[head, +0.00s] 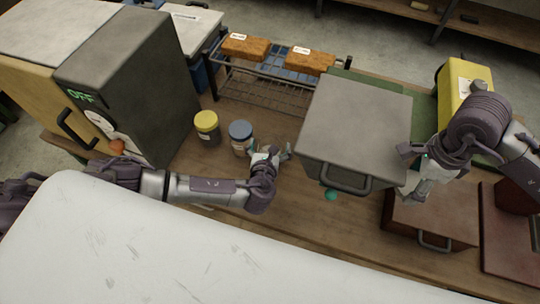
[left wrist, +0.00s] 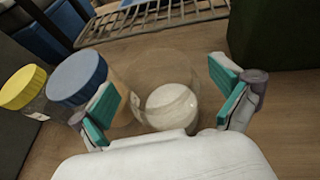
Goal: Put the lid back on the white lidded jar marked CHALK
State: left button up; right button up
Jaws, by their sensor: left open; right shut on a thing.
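In the left wrist view a clear round jar (left wrist: 165,72) with white contents (left wrist: 172,106) stands between the fingers of my left gripper (left wrist: 168,105). No lid shows on it, and I cannot read a CHALK mark. My left gripper also shows in the head view (head: 272,152), open, low over the table; it mostly hides this jar there. My right gripper (head: 408,170) is beside the right side of a grey box with a handle (head: 352,115). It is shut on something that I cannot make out. I cannot pick out the white lid in either view.
A blue-lidded jar (head: 241,136) and a yellow-lidded jar (head: 207,127) stand just left of my left gripper. A wire rack (head: 262,92) is behind them. A dark machine reading OFF (head: 130,95) stands left. A brown box (head: 430,220) lies at right.

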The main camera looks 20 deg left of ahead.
jog(key=shift+s+r, duration=0.1)
pick_arm(q)
jog(key=c, duration=1.3)
jog(key=shift+c, duration=0.2)
jog(key=shift+r, duration=0.1)
notch_tip(320, 180, up, 10)
jog(key=shift+b, duration=0.3)
pick_arm(e)
jog(key=shift+f, duration=0.45)
pick_arm(q)
jog(key=o, duration=0.8)
jog(key=c, duration=1.1)
jog(key=shift+s, duration=0.1)
pick_arm(e)
jog(key=shift+s, duration=0.1)
